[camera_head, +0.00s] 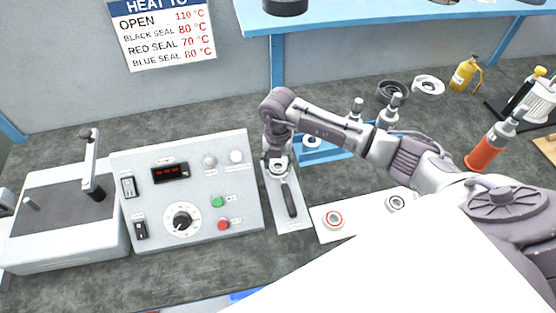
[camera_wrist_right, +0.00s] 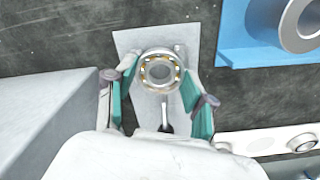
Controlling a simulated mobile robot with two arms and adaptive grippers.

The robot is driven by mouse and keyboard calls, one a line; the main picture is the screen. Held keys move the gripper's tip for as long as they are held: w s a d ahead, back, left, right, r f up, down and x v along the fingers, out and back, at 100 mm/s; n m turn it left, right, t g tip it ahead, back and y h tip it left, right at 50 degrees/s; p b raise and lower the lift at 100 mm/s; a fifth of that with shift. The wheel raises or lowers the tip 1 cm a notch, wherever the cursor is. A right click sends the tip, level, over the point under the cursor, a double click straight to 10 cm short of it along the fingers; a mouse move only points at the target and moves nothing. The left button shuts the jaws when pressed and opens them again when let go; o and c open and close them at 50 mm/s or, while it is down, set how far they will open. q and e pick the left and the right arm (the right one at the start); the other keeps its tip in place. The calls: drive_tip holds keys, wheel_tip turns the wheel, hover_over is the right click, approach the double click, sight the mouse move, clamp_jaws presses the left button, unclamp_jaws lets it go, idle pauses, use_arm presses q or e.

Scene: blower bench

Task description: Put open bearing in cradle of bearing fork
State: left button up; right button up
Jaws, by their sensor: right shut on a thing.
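The open bearing (camera_wrist_right: 160,71), a steel ring with its balls showing, sits between the fingertips of my right gripper (camera_wrist_right: 155,65) in the right wrist view. The gripper is shut on it. In the head view my right gripper (camera_head: 277,160) points down over the upper end of a pale plate, with the bearing (camera_head: 278,167) just below. The bearing fork lies on that plate; its black handle (camera_head: 290,199) points toward the front. Its cradle end is mostly hidden beneath the bearing, and I cannot tell whether the two touch. My left gripper is not in view.
A heater control box (camera_head: 192,222) stands close to the left of the plate (camera_head: 293,222). A white strip (camera_head: 361,216) with a red-ringed bearing (camera_head: 334,219) and a dark-ringed one (camera_head: 395,202) lies to the right. A blue stand (camera_head: 325,156) is behind.

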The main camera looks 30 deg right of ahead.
drive_tip(key=shift+f, duration=0.15)
drive_tip(key=o, duration=1.1)
drive_tip(key=shift+o, duration=0.2)
drive_tip(key=shift+r, duration=0.4)
wheel_tip(320, 180, up, 12)
drive_tip(key=b, duration=0.2)
drive_tip(key=shift+f, duration=0.2)
